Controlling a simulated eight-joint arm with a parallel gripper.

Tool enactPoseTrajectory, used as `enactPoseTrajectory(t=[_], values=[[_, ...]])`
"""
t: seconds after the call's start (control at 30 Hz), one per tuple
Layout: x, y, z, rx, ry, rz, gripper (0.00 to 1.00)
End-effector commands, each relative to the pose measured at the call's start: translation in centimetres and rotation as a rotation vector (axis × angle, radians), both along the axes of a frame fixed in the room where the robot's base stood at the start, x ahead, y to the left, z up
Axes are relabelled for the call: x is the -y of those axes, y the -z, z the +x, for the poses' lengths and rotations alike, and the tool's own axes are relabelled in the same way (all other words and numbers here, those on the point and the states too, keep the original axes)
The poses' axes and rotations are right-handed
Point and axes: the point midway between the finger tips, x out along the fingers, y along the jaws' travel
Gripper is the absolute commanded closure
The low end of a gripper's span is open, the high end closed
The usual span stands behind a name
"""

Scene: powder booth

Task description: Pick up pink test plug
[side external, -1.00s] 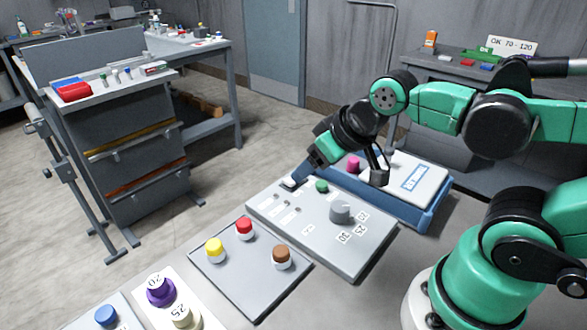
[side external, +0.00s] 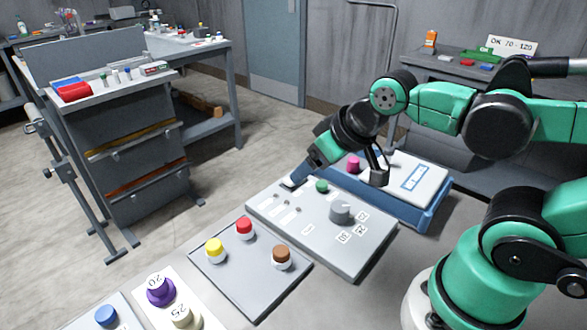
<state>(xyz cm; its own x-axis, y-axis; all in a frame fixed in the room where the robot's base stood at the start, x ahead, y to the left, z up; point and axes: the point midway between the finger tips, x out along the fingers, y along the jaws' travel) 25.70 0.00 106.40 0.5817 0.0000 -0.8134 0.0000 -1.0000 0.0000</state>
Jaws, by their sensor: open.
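The pink test plug (side external: 353,164) stands upright near the left end of the blue-edged tray (side external: 428,217) behind the grey panel. My gripper (side external: 335,183) is open, with one finger reaching down to the left over the back edge of the grey panel and the other to the right of the pink plug. In the picture the pink plug shows between the two fingers. I cannot tell how far apart in depth they are. Nothing is seen held.
The grey panel (side external: 290,235) carries a green plug (side external: 321,186) and a grey knob (side external: 341,211). A nearer plate (side external: 240,283) holds yellow (side external: 214,250), red (side external: 244,228) and brown (side external: 281,257) plugs. Purple (side external: 160,290), cream (side external: 184,317) and blue (side external: 106,315) plugs stand at the front left.

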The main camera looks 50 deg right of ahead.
Motion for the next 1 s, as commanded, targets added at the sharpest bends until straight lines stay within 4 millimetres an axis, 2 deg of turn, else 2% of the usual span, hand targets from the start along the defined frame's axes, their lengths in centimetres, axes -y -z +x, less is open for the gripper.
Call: enactPoseTrajectory(t=[0.3, 0.47, 0.57, 0.73, 0.83, 1.0], values=[[0.1, 0.0, 0.0, -0.003, 0.004, 0.0, 0.25], [1.6, -0.4, 1.0, -0.057, 0.075, 0.011, 0.25], [3.9, -0.5, 2.2, -0.132, 0.172, 0.03, 0.25], [9.2, 0.3, 4.2, -0.286, 0.369, 0.081, 0.25], [12.5, 1.6, 4.9, -0.373, 0.483, 0.121, 0.25], [17.6, 4.3, 5.0, -0.5, 0.648, 0.188, 0.25]])
